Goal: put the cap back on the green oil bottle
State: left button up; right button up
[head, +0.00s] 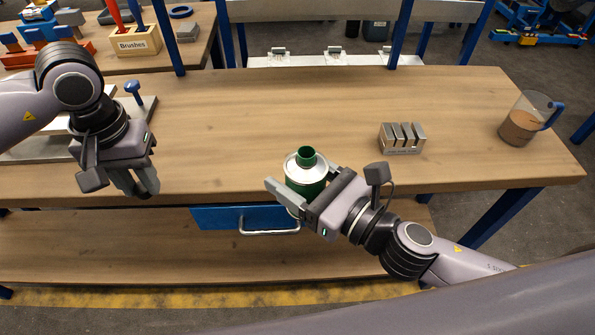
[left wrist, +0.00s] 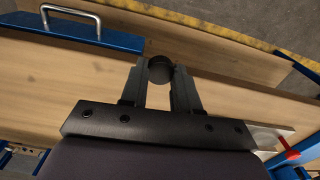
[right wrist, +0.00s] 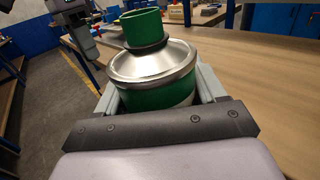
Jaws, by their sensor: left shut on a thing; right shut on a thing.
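The green oil bottle (head: 306,172) has a silver conical top and an open green neck. My right gripper (head: 287,196) is shut around its body near the front edge of the workbench; the bottle is upright. It also fills the middle of the right wrist view (right wrist: 155,75). My left gripper (head: 143,190) is at the bench's front left, well apart from the bottle. In the left wrist view it is shut on a small dark round cap (left wrist: 160,70) between its fingertips.
A metal slotted block (head: 402,140) and a jug of brown liquid (head: 526,118) stand on the bench at the right. A blue drawer (head: 222,217) with a handle hangs below the front edge. A brush holder (head: 135,42) stands at the back left. The bench middle is clear.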

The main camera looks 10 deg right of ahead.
pick_arm(q)
jog(key=w+d+r+m, duration=0.1)
jog(key=d+r+m, duration=0.1)
jog(key=d+r, duration=0.35)
jog(key=d+r+m, duration=0.1)
jog(key=d+r, duration=0.2)
jog(key=d, duration=0.5)
notch_tip(320, 180, up, 7)
jog(key=m, duration=0.4)
send_over(307, 152)
jog(key=shift+w+a+f, duration=0.15)
jog(key=shift+w+a, duration=0.15)
jog(key=shift+a, duration=0.05)
jog(key=shift+s+d+r, duration=0.25)
jog(key=shift+s+d, duration=0.05)
jog(key=shift+d, duration=0.1)
jog(key=shift+f, duration=0.2)
jog(key=shift+f, duration=1.85)
jog(key=shift+f, duration=0.9)
jog(key=shift+f, duration=0.6)
